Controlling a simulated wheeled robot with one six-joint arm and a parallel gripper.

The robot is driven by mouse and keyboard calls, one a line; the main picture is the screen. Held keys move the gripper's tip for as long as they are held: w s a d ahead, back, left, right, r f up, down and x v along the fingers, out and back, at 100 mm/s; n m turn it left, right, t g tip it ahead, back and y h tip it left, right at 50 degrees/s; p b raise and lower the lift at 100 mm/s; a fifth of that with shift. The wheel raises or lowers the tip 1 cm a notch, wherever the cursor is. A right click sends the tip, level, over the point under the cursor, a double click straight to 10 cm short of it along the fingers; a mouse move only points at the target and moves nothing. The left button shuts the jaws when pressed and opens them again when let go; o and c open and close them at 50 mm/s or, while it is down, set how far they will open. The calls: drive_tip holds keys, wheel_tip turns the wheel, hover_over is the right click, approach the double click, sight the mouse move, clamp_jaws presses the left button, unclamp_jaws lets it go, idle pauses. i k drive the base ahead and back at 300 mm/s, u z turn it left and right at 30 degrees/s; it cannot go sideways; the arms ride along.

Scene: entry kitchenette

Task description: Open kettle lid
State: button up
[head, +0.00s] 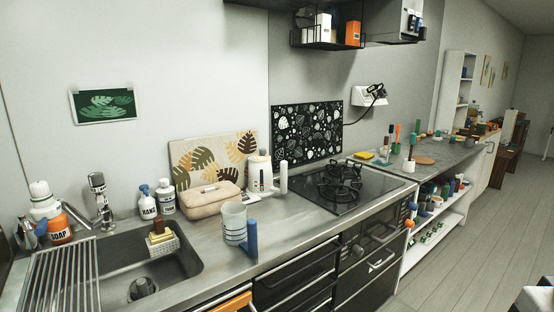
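A white kettle-like vessel (257,173) stands upright at the back of the steel counter, left of the hob. A pale upright handle (283,178) shows at its right side. Its top is small in the picture, and I cannot tell whether the lid is open or shut. A translucent jug (234,220) with a blue handle (251,239) stands in front of it, nearer the counter's front edge.
A beige bread box (209,198) sits just left of the kettle, and the black hob (345,186) is to its right. The sink (125,262) and a soap bottle (54,219) are further left. The counter right of the jug is clear. Open floor (460,250) lies at the right.

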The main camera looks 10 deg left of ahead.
sight(262, 157)
drive_tip(key=z, duration=0.75)
drive_tip(key=i, duration=2.2)
drive_tip(key=u, duration=2.25)
